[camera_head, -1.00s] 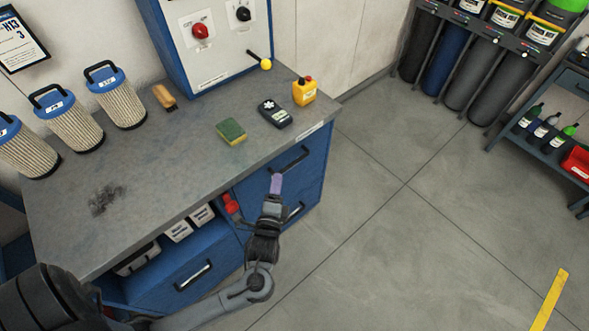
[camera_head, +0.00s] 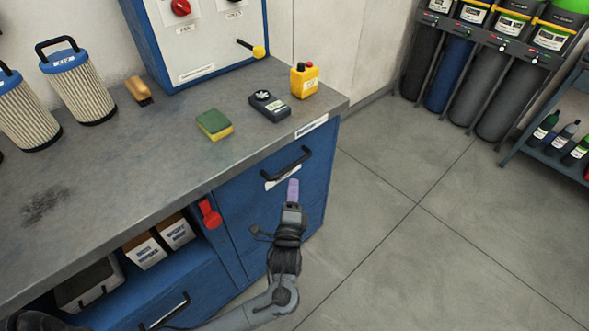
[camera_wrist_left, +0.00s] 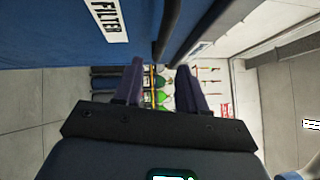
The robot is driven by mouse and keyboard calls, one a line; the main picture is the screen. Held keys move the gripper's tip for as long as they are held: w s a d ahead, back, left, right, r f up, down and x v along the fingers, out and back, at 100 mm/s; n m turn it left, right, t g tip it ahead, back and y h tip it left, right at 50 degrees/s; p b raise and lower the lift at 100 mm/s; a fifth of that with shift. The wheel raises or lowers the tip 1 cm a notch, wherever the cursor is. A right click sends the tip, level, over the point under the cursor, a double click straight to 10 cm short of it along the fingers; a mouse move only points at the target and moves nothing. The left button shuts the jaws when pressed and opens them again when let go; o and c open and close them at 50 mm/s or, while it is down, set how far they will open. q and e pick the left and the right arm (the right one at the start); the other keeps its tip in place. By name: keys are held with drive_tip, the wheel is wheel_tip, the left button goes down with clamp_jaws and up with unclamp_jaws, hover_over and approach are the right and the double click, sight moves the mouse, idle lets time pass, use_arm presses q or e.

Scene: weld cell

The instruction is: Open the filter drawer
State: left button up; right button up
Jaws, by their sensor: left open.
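The blue drawer front (camera_head: 318,178) is at the right end of the workbench, with a dark bar handle (camera_head: 288,166) across its top and a white label below the handle. The drawer looks shut. In the left wrist view a white label reading FILTER (camera_wrist_left: 107,20) shows on the blue front (camera_wrist_left: 45,35). My left gripper (camera_head: 292,184) is in front of the drawer, just below the handle. In the wrist view its two purple fingers (camera_wrist_left: 160,68) are apart with nothing between them. Dark bars show just beyond the fingertips; contact cannot be told. My right gripper is out of view.
The workbench top (camera_head: 150,165) holds a sponge (camera_head: 214,124), a dark meter (camera_head: 269,105), a yellow box (camera_head: 304,80), a brush and filter cartridges. A red object (camera_head: 209,213) hangs left of the drawer. The floor (camera_head: 400,250) at the right is clear.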

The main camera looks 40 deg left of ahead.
sight(295, 163)
use_arm(q)
drive_tip(key=b+x, duration=0.3)
drive_tip(key=x, duration=0.6)
drive_tip(key=shift+w+a, duration=0.1)
drive_tip(key=shift+w, duration=0.1)
drive_tip(key=shift+c, duration=0.5)
clamp_jaws()
